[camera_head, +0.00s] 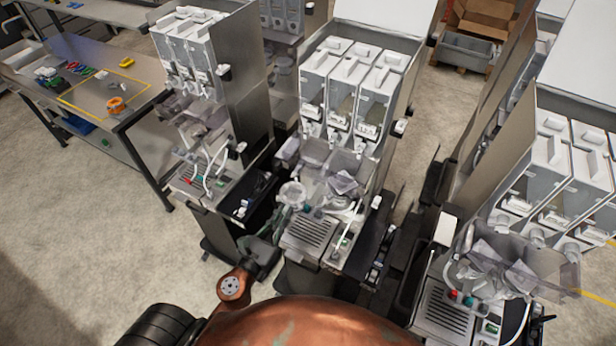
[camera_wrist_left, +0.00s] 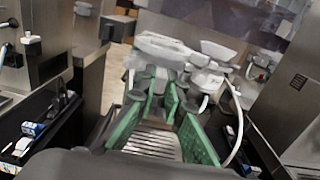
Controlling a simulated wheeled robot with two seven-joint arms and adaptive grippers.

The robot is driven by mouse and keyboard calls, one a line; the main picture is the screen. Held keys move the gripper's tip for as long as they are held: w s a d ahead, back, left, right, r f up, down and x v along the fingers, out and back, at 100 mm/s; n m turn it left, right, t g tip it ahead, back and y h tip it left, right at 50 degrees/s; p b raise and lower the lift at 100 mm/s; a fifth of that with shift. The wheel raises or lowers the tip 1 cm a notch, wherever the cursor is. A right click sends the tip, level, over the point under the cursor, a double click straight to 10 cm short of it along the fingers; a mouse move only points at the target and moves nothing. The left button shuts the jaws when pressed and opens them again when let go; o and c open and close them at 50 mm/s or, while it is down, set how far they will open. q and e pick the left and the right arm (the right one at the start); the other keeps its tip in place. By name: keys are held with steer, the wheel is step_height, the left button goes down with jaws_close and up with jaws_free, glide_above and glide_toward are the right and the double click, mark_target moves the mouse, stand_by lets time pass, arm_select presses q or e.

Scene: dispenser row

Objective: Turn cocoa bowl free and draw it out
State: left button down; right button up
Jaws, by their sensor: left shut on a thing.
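My left gripper (camera_head: 284,211) reaches in from below to the front left of the middle dispenser machine. Its green fingers (camera_wrist_left: 162,88) are shut on a pale, see-through mixing bowl, taken to be the cocoa bowl (camera_head: 292,192). In the left wrist view the bowl (camera_wrist_left: 165,48) sits just beyond the fingertips, above the slotted drip tray (camera_wrist_left: 152,142). I cannot tell whether the bowl is turned free of its mount. My right gripper is not in view.
White canisters (camera_head: 340,100) stand above other clear bowls (camera_head: 342,182) on the middle machine. Similar machines stand to the left (camera_head: 190,60) and right (camera_head: 545,190). A white hose (camera_wrist_left: 236,135) hangs right of my fingers. The floor (camera_head: 90,235) at left is clear.

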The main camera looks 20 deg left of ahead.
arm_select(q)
steer(key=shift+s+a+b, duration=0.15)
steer(key=shift+s+b, duration=0.75)
steer(key=shift+s, duration=0.55)
steer(key=shift+s+a+b, duration=0.1)
steer(key=shift+s+b, duration=0.75)
steer(key=shift+s, duration=0.6)
